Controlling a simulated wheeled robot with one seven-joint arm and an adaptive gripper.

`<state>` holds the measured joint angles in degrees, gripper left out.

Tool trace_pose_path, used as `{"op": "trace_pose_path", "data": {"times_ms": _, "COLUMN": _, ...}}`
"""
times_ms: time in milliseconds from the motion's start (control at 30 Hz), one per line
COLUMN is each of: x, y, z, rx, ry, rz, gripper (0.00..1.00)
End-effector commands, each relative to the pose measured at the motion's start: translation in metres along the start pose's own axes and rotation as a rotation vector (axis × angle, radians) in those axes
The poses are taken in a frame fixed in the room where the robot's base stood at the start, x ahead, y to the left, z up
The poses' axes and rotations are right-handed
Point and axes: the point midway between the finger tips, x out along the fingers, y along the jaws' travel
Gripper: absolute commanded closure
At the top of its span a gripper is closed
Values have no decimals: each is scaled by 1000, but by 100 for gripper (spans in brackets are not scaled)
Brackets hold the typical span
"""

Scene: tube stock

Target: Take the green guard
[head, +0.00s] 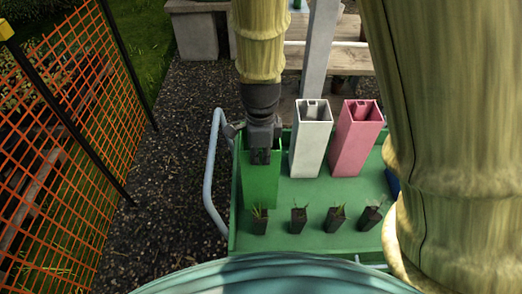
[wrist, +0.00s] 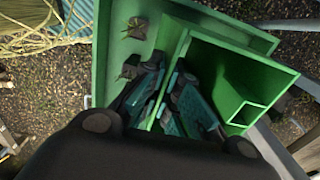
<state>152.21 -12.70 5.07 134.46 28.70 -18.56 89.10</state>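The green guard (head: 260,182) is a tall, square, open-topped tube standing upright at the left end of the green tray. My gripper (head: 262,148) points down at its top edge in the head view and hides part of its rim. In the wrist view the fingers (wrist: 166,80) are apart, with one wall of the green guard (wrist: 232,62) between them. One finger is inside the tube's mouth and the other is outside. I see a gap between the fingers, and whether either pad touches the wall is hard to tell.
A white guard (head: 311,135) and a pink guard (head: 356,135) stand close to the right. Several potted seedlings (head: 299,218) line the tray's (head: 275,238) front. A grey handle (head: 208,175) rises at its left. An orange mesh fence (head: 60,140) stands farther left, beyond gravel.

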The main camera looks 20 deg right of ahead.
Motion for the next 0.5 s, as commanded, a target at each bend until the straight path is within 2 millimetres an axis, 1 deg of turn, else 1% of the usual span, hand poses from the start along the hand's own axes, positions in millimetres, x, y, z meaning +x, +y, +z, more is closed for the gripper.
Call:
{"op": "trace_pose_path", "data": {"times_ms": 33, "x": -7, "y": 0, "z": 0, "rx": 0, "ry": 0, "rz": 0, "gripper": 100}}
{"op": "trace_pose_path", "data": {"times_ms": 500, "x": -32, "y": 0, "z": 0, "rx": 1, "ry": 0, "rz": -1, "gripper": 100}}
